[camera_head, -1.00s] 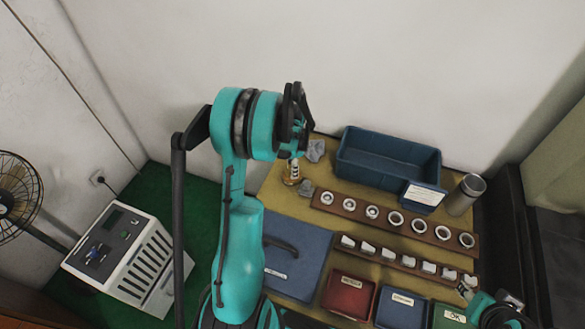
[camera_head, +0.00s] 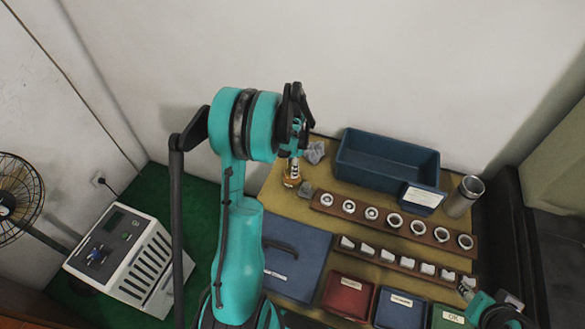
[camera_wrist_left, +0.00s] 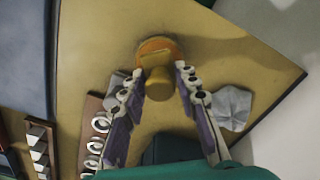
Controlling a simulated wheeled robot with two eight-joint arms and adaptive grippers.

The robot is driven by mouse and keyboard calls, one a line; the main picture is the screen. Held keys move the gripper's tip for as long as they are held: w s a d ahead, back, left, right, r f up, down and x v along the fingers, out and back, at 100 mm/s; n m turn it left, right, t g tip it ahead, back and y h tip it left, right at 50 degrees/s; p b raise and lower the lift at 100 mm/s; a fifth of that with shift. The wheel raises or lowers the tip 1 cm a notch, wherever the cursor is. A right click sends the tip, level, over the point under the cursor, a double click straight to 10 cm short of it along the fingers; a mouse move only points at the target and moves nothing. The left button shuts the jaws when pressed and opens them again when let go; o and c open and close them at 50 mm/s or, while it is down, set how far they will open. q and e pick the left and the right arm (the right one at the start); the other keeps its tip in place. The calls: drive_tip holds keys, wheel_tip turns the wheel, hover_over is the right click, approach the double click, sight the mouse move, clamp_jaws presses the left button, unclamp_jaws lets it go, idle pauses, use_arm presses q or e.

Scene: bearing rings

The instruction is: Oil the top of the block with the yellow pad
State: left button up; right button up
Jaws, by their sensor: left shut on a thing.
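My left gripper (camera_wrist_left: 160,72) is shut on a yellow, roughly cylindrical piece (camera_wrist_left: 158,85) in the left wrist view. Just beyond it is an orange round disc (camera_wrist_left: 158,47); I cannot tell whether the two are joined. In the head view my left gripper (camera_head: 298,140) is at the back left of the table, largely hidden by its own wrist. A small amber item with a pale label (camera_head: 291,173) shows just below it. A small grey piece (camera_head: 306,188) lies nearby; I cannot tell whether it is the block. My right arm shows only at the lower right edge; its fingers are unclear.
A grey crumpled cloth (camera_head: 315,152) lies beside the left gripper. A blue bin (camera_head: 385,183) and a metal cup (camera_head: 465,195) stand at the back right. Wooden strips hold several rings (camera_head: 394,220). Red (camera_head: 349,297) and blue (camera_head: 401,309) trays lie in front.

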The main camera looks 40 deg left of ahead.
use_arm(q)
drive_tip(key=shift+r+p, duration=1.6)
drive_tip(key=shift+r, duration=1.1)
